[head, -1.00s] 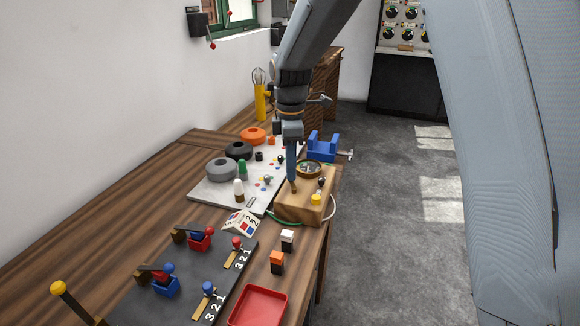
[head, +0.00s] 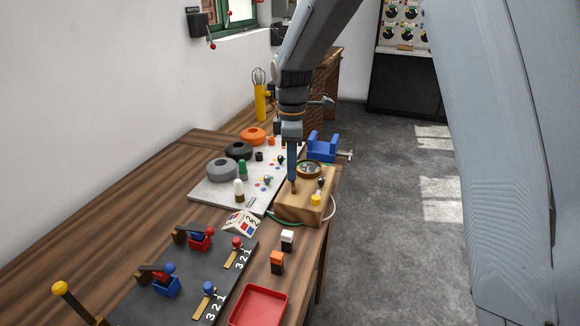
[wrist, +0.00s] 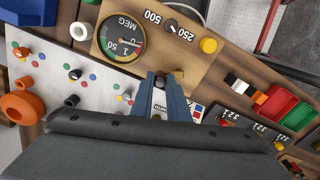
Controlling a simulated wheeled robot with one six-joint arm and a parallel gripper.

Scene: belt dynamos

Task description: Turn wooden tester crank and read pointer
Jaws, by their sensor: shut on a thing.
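The wooden tester box (head: 290,212) stands at the right edge of the bench. It also fills the upper middle of the wrist view (wrist: 185,58). Its round dial (wrist: 122,36), marked MEG, shows in both views and has a red part on its scale. The pointer is too small to read exactly. My gripper (head: 292,186) reaches down to the near left part of the box. In the wrist view my gripper (wrist: 168,80) is shut at the box's edge on the crank, which is mostly hidden between the fingers.
A yellow button (wrist: 208,46) and a selector knob (wrist: 171,24) marked 250 and 500 sit on the box. A white board (head: 215,193) with coloured rings lies left, a blue cradle (head: 322,146) behind. A red tray (head: 258,306) and small blocks are nearer.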

